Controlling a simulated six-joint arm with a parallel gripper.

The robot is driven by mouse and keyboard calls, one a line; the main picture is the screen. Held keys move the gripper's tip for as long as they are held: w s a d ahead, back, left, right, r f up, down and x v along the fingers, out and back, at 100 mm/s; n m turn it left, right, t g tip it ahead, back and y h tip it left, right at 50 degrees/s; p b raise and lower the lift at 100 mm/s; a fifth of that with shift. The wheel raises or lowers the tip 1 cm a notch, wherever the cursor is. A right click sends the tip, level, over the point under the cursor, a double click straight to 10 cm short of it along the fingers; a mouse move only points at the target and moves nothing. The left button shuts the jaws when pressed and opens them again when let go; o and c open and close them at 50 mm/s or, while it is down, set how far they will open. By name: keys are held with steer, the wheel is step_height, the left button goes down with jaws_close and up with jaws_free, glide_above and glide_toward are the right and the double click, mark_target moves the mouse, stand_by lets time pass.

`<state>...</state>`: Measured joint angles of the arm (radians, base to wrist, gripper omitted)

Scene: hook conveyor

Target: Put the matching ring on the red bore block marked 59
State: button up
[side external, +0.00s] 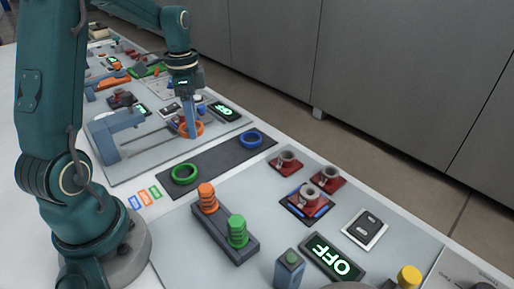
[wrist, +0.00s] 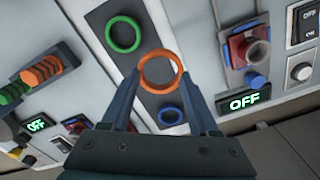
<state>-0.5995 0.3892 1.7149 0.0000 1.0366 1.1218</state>
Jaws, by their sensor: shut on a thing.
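My gripper (side external: 191,129) is shut on an orange ring (wrist: 160,71), which sits between its fingertips. In the side view the orange ring (side external: 192,129) appears at the gripper's lower end, beyond the dark mat. Red bore blocks with grey collars stand at centre right: one at the back (side external: 287,161), one to its right (side external: 328,178), and one in front on a dark plate (side external: 309,199). A red block also shows at the right of the wrist view (wrist: 248,48). No number is legible, so I cannot tell which is 59.
A green ring (side external: 185,173) and a blue ring (side external: 250,139) lie on the dark mat (side external: 215,160). A rack (side external: 225,233) carries orange and green ring stacks. A lit OFF display (side external: 333,257) and a white switch (side external: 365,229) are near the blocks.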

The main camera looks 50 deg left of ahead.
steer(key=s+a+r, duration=0.2)
steer(key=a+r, duration=0.2)
steer(key=r, duration=0.1)
steer(key=m, duration=1.1)
glide_above(313, 187)
steer(key=s, duration=0.1)
step_height(313, 187, down, 4)
steer(key=shift+s+d+f+m, duration=0.2)
steer(key=shift+d+f+m, duration=0.1)
steer(key=shift+d, duration=0.15)
steer(key=shift+f, duration=1.55)
steer(key=shift+f, duration=1.3)
stand_by(1.4)
